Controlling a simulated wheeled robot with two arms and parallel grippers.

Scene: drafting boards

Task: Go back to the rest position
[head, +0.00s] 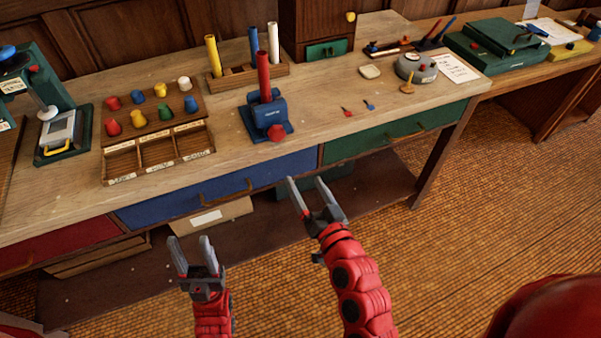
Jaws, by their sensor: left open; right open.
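My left gripper (191,256) is open and empty, low in the head view, in front of the bench and below its top. My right gripper (306,190) is also open and empty, further right and higher in the picture, in front of the blue drawer (215,190). The fingers of both point away from me towards the bench. Neither gripper appears to touch anything.
The wooden bench (345,140) carries a blue vise (266,115) with a red tube, a compartment tray (160,155) with coloured knobs, and a tube rack (245,76). A lower shelf (385,190) runs beneath. Open floor (500,190) lies to the right.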

